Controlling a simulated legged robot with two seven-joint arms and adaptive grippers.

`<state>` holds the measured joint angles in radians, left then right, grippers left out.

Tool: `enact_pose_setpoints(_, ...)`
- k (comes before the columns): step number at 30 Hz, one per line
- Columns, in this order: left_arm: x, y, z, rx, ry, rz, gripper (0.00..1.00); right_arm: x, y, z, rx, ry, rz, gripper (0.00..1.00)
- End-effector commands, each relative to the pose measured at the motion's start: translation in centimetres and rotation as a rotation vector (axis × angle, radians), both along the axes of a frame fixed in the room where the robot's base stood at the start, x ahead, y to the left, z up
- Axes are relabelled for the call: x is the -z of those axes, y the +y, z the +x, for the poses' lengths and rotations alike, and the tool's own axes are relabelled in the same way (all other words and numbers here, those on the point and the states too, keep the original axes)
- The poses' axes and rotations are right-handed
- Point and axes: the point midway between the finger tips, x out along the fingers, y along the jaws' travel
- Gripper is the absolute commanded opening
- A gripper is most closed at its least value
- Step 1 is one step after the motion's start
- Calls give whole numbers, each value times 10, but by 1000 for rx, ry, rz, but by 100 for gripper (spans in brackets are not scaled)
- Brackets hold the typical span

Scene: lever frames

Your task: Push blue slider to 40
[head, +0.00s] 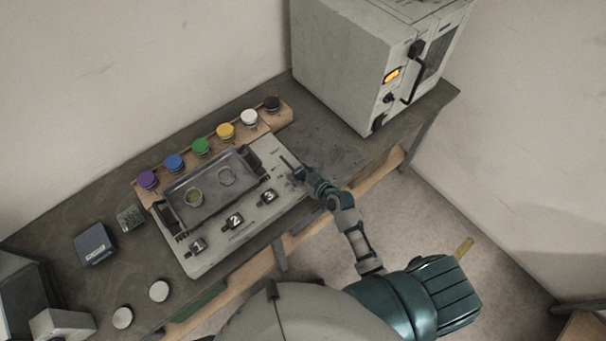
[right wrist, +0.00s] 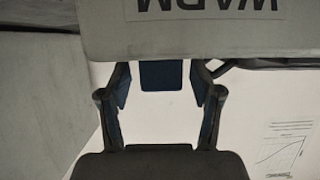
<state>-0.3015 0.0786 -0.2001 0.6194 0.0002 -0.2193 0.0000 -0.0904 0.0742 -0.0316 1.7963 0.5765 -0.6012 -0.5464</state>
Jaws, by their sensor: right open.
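My right gripper (head: 304,175) reaches over the right end of the grey control panel (head: 258,213) in the head view, by a short dark slot (head: 287,162). In the right wrist view, my right gripper (right wrist: 160,92) has its two fingers apart. A dark blue block (right wrist: 161,76), which looks like the blue slider's knob, shows between them with gaps on both sides. Contact with it cannot be told. In the head view the slider is largely hidden by the gripper, and the scale and the 40 mark cannot be read. My left gripper is not in view.
A row of coloured buttons, including a blue one (head: 174,162), lines the panel's back. Numbered levers, such as the one by 2 (head: 234,221), stand along its front. A grey oven-like box (head: 352,68) stands at the back right. The tabletop between is clear.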

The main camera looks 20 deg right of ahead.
Motion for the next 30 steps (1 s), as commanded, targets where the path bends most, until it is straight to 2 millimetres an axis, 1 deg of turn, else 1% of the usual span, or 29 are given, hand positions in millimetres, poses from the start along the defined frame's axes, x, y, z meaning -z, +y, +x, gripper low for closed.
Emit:
enact_pose_setpoints(2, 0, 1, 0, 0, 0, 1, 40, -2, -2, -5, 1, 0, -1, 65)
enact_pose_setpoints(5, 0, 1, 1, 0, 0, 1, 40, -7, -7, -19, 0, 0, -3, 65)
enact_pose_setpoints(12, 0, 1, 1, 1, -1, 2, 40, -27, -25, -66, -2, 2, -3, 65)
enact_pose_setpoints(15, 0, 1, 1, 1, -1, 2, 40, -34, -31, -83, -1, 2, -3, 65)
enact_pose_setpoints(18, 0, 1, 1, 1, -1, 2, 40, -39, -36, -95, 0, 3, -2, 65)
enact_pose_setpoints(22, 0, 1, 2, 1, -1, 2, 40, -43, -39, -103, 0, 2, -1, 65)
enact_pose_setpoints(30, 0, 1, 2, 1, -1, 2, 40, -44, -39, -104, 0, 1, 1, 65)
